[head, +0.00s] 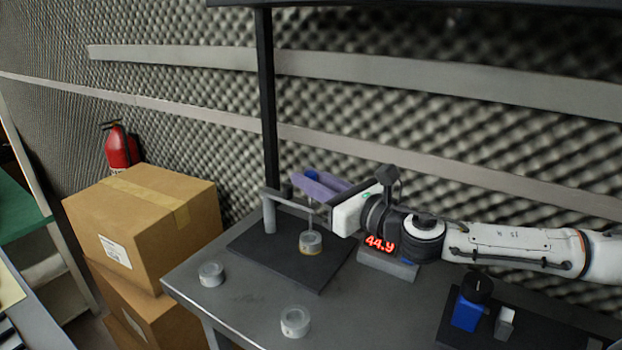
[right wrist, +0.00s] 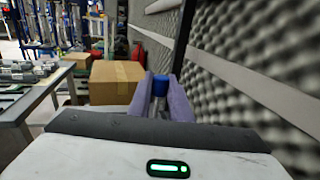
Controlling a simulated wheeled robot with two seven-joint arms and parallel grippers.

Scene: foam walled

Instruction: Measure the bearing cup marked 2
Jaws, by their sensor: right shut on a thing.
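A measuring stand has a dark base plate (head: 262,252), a grey post and a crossbar. A pale bearing cup (head: 311,244) sits on the plate under the stand's thin vertical spindle, with a tan ring at its foot. My right gripper (head: 311,181) is above the stand, its purple fingers shut on a blue knob (right wrist: 160,84). The display (head: 385,257) reads 44.9 in red. Two more cups lie on the table, one at the left (head: 211,274) and one at the front (head: 295,321). I cannot read a number on any cup. My left gripper is out of view.
Cardboard boxes (head: 145,225) stand left of the table. A dark upright (head: 267,100) rises behind the stand. The table's front left is mostly clear.

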